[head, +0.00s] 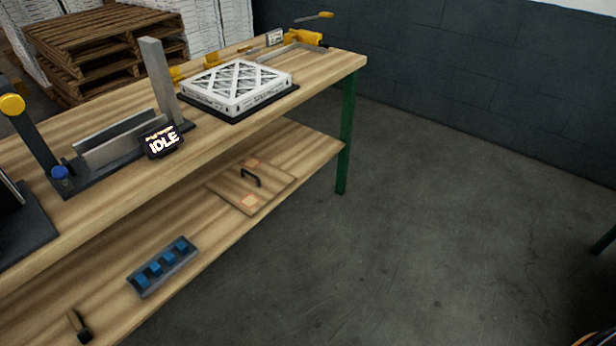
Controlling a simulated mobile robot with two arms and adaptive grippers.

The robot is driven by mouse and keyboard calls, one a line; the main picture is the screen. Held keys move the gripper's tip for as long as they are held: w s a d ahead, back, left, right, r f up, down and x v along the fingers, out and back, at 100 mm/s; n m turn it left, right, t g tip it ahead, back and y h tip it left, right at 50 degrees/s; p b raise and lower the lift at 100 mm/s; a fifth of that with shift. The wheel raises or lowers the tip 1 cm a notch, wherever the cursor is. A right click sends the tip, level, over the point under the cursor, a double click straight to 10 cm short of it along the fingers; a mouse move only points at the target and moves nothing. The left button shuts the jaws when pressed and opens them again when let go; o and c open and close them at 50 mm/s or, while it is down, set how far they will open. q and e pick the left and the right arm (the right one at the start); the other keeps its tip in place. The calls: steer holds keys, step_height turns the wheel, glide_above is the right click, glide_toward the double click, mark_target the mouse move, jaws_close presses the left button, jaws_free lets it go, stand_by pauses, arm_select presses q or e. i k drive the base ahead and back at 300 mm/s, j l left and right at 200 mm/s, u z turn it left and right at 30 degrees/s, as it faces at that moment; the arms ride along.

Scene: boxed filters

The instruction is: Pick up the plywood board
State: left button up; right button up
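The plywood board (232,192) lies flat on the lower shelf of the workbench, toward its right end. It is a thin, light-brown square with a dark handle (250,178) on top and paler pinkish patches near two of its edges. Its whole top shows. Neither of my grippers is in the head view, so their state does not show.
The lower shelf (215,233) also holds a tray of blue pieces (163,267) and a small dark tool (80,326). Above, the bench top (325,72) carries a boxed filter (236,86), an IDLE display (161,142) and metal fixtures. A green leg (346,135) stands right; the floor (430,200) is clear.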

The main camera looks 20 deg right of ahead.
mark_target(252, 184)
steer(key=z, duration=0.15)
steer(key=l+u, duration=0.1)
steer(key=u, duration=0.55)
steer(key=i+l+u, duration=0.25)
steer(key=l+u, duration=0.25)
steer(key=l, duration=0.2)
steer(key=i+l+u, duration=0.1)
steer(key=l+u, duration=0.15)
steer(key=l, duration=0.15)
steer(key=l+u, duration=0.25)
steer(key=l, duration=0.15)
steer(key=i, duration=0.05)
